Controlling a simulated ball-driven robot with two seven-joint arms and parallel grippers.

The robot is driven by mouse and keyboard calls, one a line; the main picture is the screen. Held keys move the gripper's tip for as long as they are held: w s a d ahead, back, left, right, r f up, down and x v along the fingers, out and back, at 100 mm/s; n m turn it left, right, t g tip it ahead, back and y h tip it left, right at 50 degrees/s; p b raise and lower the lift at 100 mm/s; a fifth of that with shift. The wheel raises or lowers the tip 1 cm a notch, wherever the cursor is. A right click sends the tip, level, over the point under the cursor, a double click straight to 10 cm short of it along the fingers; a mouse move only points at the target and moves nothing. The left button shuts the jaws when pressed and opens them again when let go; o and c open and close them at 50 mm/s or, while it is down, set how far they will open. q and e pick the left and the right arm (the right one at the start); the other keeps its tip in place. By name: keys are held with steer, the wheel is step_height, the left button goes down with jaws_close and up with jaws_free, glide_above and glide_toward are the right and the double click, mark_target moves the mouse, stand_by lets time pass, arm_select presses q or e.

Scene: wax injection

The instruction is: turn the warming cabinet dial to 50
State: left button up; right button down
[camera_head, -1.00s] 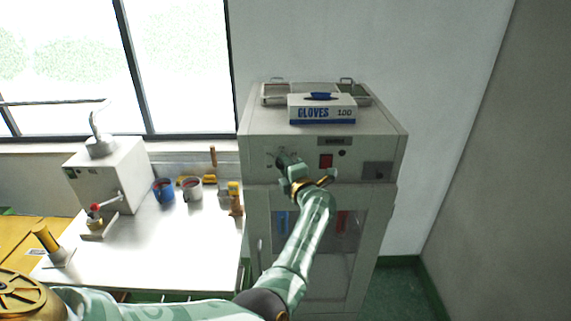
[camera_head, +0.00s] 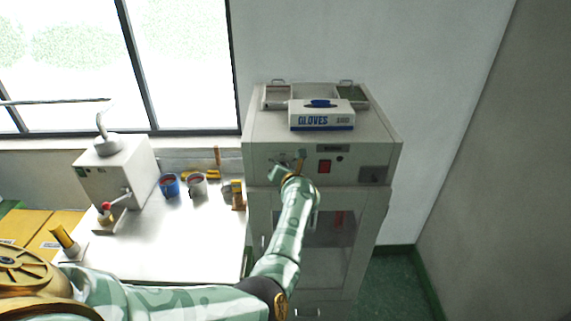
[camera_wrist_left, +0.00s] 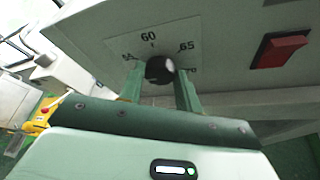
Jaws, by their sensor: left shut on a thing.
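The warming cabinet (camera_head: 375,150) stands right of the bench. My left gripper (camera_head: 289,160) is at the left of its upper front panel, hiding most of the dial in the head view. In the left wrist view, the black dial knob (camera_wrist_left: 157,68) sits between the two green fingers of my left gripper (camera_wrist_left: 158,80), which is shut on it. The scale (camera_wrist_left: 150,40) shows 60 above the knob and 65 to its upper right; the labels lower on both sides are partly hidden. A pale mark shows on the knob's right side; its exact reading is unclear. My right gripper is out of view.
A red switch (camera_wrist_left: 280,48) sits right of the dial, also seen in the head view (camera_head: 324,167). A gloves box (camera_head: 322,122) and metal trays (camera_head: 277,96) are on the cabinet.

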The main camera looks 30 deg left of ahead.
arm_select(q)
steer(key=shift+s+a+n+t+h+p, duration=0.1)
steer(key=shift+n+t+h+p, duration=0.15)
steer(key=shift+n+h+p, duration=0.6)
steer(key=shift+s+a+n+t+h+p, duration=0.1)
steer(key=shift+n+t+h+p, duration=0.25)
steer(key=shift+n, duration=0.8)
steer(key=shift+f, duration=0.1)
steer(key=o, duration=1)
steer(key=shift+c, duration=0.2)
